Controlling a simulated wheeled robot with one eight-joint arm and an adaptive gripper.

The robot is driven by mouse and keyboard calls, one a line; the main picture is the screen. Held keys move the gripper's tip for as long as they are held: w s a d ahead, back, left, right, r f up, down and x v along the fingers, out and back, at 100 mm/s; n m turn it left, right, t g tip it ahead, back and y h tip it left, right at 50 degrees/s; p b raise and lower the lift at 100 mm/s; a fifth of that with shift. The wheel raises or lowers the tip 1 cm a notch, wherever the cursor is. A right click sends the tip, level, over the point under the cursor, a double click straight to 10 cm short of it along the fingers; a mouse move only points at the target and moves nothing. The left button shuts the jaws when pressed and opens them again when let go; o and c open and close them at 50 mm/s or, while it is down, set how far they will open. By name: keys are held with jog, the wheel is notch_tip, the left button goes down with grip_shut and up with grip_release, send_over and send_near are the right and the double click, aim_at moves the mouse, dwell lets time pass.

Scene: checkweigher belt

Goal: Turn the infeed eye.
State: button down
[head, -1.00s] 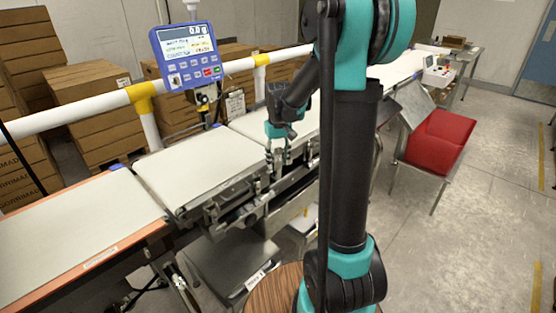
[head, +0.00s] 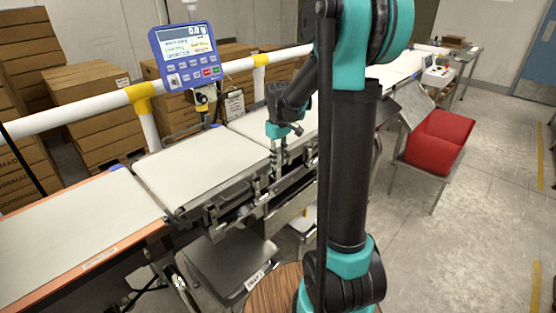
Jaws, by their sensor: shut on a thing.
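My gripper (head: 279,158) points down at the near side rail of the checkweigher belts, around the gap between the left weighing belt (head: 200,165) and the belt beyond it. Its fingers are shut on a small part at that rail. This part stands where an infeed eye could sit, but it is too small and too covered by the fingers to make out its shape or which way it faces.
A blue display box (head: 187,55) stands on a post behind the belts. A white guard rail (head: 60,119) runs along the back, before stacked cartons (head: 98,110). An orange-edged conveyor (head: 80,230) is at left, a red bin (head: 437,141) at right. Grey floor is clear at right.

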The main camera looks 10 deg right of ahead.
dwell(0.3)
jog(key=c, duration=1.3)
grip_release()
jog(key=shift+r, duration=0.1)
notch_tip(320, 180, up, 12)
jog(key=shift+f, duration=0.1)
